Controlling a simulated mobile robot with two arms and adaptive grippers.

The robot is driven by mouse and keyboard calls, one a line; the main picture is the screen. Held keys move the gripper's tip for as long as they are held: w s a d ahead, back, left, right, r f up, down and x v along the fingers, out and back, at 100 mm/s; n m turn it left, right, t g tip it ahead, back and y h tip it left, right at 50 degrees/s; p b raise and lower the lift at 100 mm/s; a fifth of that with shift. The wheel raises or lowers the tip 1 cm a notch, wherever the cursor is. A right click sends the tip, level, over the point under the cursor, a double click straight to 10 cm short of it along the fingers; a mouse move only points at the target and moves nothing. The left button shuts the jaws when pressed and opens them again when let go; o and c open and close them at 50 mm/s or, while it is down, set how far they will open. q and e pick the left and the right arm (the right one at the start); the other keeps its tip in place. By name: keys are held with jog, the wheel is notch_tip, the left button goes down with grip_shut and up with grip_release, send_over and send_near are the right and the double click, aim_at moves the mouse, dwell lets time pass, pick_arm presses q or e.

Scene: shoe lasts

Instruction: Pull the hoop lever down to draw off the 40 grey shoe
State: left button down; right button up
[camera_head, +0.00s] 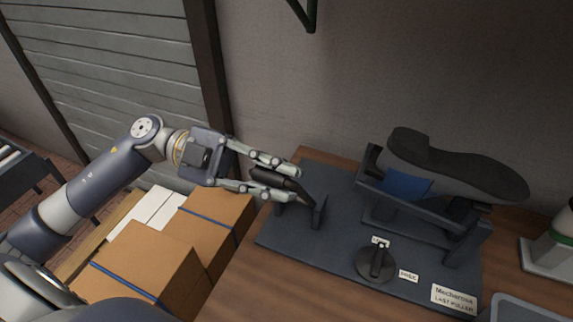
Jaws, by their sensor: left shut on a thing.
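The last puller's dark base plate (340,235) lies on the wooden bench. My left gripper (282,181) is shut on a dark handle (292,183) at the plate's left end, which appears to be the hoop lever's grip. The fingers lie on either side of it and partly hide it. A shoe (460,168) sits sole up over the stand at the right, its dark sole tilted down to the right. A blue part (405,185) shows under the sole; most of the upper is hidden. My right gripper is not in view.
A round dark knob (376,266) with small labels sits at the plate's front. A white-based object (548,254) and a grey tray (525,307) are on the right. Cardboard boxes (150,262) lie below my left arm.

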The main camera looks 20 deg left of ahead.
pick_arm(q)
jog(key=shift+s+f+m+b, duration=0.35)
jog(key=shift+s+m, duration=0.05)
jog(key=shift+s, duration=0.2)
jog(key=c, duration=1.4)
grip_release()
jog(key=shift+c, duration=0.2)
jog(key=a, duration=1.2)
